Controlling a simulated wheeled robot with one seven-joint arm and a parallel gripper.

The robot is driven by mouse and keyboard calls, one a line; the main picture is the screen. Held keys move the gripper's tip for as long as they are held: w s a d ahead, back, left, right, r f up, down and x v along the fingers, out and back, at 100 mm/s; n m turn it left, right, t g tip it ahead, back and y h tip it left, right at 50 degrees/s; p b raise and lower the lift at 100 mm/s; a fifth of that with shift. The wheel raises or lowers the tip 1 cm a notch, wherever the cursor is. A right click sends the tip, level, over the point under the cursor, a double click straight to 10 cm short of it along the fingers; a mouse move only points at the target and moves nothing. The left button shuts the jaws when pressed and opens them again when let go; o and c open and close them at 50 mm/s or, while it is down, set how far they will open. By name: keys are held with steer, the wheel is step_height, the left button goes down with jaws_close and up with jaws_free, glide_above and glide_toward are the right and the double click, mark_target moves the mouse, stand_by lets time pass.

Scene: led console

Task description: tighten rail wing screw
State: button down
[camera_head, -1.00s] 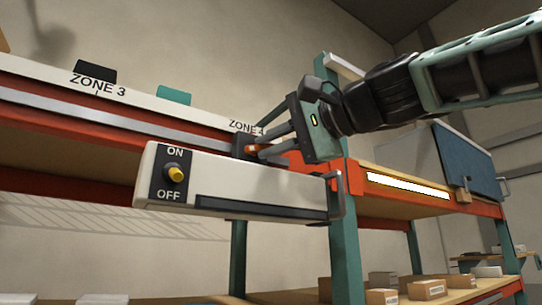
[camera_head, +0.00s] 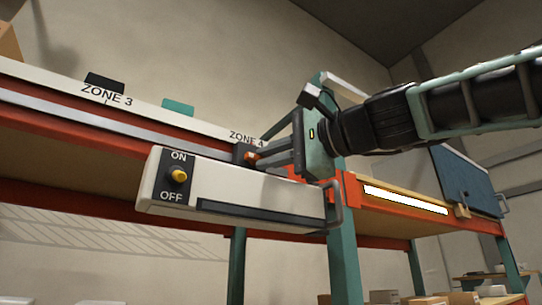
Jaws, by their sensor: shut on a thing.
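The white console (camera_head: 255,190) hangs at the front of the shelf, with a yellow knob (camera_head: 179,175) between ON and OFF marks. A dark clamp block (camera_head: 241,152) sits on the grey rail (camera_head: 130,130) just above the console, below the ZONE 4 label. The small orange wing screw (camera_head: 251,157) sticks out of this block. My gripper (camera_head: 262,157) comes in from the right, its fingers pointing left, and is shut on the wing screw. The fingers hide most of the screw, so how far it is in cannot be seen.
An orange bracket and teal post (camera_head: 343,240) stand right behind my gripper. A grey handle (camera_head: 334,205) is at the console's right end. Further right are a lit white strip (camera_head: 405,200) and a blue panel (camera_head: 466,182). Boxes (camera_head: 385,297) stand on the lower shelf.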

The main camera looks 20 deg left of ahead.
steer(key=shift+f, duration=0.1)
steer(key=c, duration=1.5)
jaws_free()
steer(key=shift+d, duration=0.1)
steer(key=shift+o, duration=0.2)
steer(key=shift+d, duration=0.1)
steer(key=b+v, duration=0.7)
steer(key=v, duration=1)
